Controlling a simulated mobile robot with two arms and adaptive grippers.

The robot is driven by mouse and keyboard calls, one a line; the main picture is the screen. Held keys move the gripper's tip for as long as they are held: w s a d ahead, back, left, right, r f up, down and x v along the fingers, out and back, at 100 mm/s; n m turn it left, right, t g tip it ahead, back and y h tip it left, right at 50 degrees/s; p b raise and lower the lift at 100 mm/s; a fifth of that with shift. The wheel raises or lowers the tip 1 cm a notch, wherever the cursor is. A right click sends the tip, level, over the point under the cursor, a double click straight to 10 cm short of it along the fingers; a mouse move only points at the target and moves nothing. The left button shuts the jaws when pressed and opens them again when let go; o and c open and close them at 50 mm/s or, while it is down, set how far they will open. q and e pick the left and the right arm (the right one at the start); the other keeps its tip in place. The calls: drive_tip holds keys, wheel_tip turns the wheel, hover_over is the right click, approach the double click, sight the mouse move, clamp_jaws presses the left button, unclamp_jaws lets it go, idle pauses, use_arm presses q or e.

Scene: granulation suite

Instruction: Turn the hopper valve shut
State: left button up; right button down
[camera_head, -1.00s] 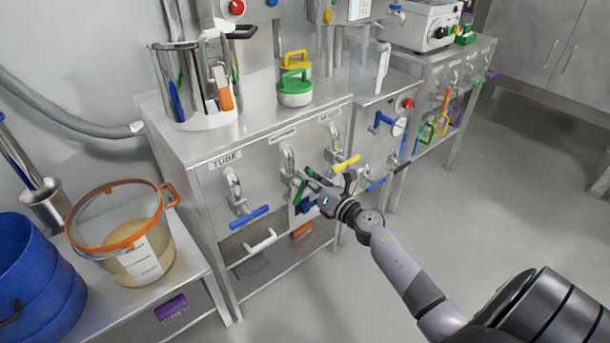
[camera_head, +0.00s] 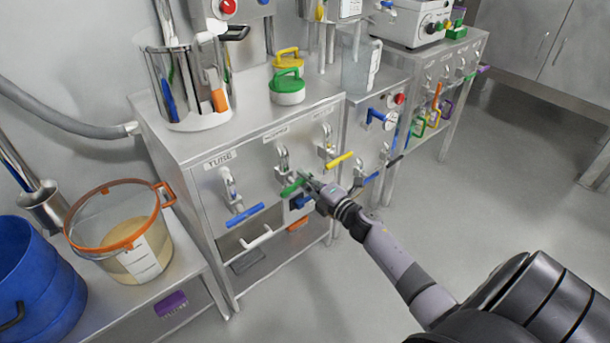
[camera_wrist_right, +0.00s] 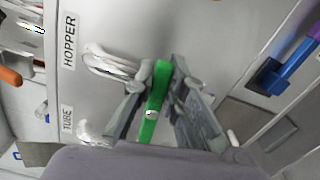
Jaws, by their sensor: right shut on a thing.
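The hopper valve is the middle one of three on the steel cabinet front, with a silver pipe body (camera_head: 283,163) and a green lever handle (camera_head: 291,187). The lever slopes sideways, roughly parallel to its neighbours' levers. My right gripper (camera_head: 309,183) is shut on the green lever. In the right wrist view the green lever (camera_wrist_right: 155,105) runs between the two fingers (camera_wrist_right: 163,100), which partly hide it. The HOPPER label (camera_wrist_right: 69,41) shows beside the valve there. My left gripper is in no view.
A blue-handled valve marked TUBE (camera_head: 245,215) is at the left and a yellow-handled valve (camera_head: 339,160) at the right, both close to my gripper. A white drawer handle (camera_head: 257,238) sits below. Clear floor (camera_head: 490,200) lies to the right.

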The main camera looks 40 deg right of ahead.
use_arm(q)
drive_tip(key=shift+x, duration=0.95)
use_arm(e)
drive_tip(key=shift+f+m, duration=0.25)
drive_tip(key=shift+m, duration=0.65)
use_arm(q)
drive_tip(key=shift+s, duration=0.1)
use_arm(e)
drive_tip(key=c, duration=1.6)
unclamp_jaws()
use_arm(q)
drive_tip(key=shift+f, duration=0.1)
use_arm(e)
drive_tip(key=s+d, duration=0.1)
drive_tip(key=s, duration=1.1)
drive_tip(key=shift+f, duration=0.1)
